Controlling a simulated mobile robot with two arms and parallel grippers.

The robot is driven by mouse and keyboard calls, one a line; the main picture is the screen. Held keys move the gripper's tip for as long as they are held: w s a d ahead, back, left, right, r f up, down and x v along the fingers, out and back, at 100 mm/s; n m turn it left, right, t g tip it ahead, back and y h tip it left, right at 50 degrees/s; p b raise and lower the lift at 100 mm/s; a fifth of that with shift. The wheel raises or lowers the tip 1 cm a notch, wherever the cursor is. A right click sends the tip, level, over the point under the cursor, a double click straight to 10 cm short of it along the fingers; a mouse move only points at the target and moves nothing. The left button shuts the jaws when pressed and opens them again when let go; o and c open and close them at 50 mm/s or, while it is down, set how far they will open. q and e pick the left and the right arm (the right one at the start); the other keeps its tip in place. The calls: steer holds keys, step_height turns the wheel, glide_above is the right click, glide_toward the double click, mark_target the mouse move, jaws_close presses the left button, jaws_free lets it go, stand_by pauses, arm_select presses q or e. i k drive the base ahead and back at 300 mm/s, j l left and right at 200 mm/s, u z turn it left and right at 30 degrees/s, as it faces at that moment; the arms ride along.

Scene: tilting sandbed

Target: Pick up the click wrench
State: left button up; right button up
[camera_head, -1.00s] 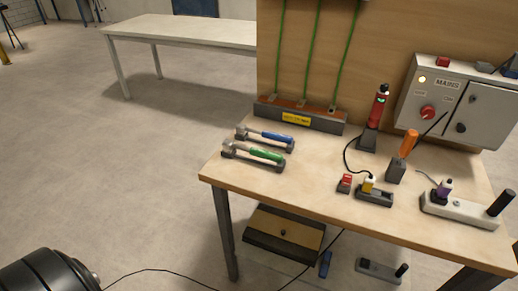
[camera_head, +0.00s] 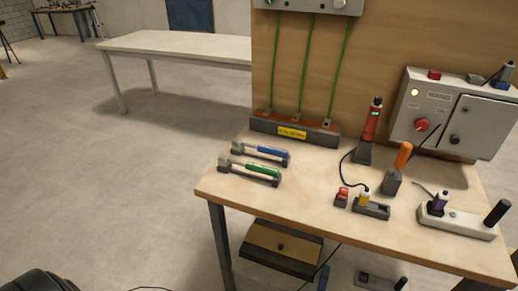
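Two wrench-like tools lie side by side on dark rests at the left end of the wooden workbench (camera_head: 300,195). The rear one has a blue handle (camera_head: 271,151) and a silver shaft. The front one has a green handle (camera_head: 262,170) and a silver shaft. Both handles point right. I cannot tell from their looks which is the click wrench. Neither of my grippers is in view, and nothing touches the tools.
A busbar block (camera_head: 293,131) with green cables stands behind the tools. To the right are a red tool (camera_head: 371,120) on a stand, an orange-handled screwdriver (camera_head: 403,156), a power strip (camera_head: 455,220) and a grey switch box (camera_head: 455,115). A white table (camera_head: 180,42) stands behind, with open floor left.

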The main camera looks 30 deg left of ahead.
mark_target(237, 144)
steer(key=i+j+u, duration=0.7)
steer(key=l, duration=0.1)
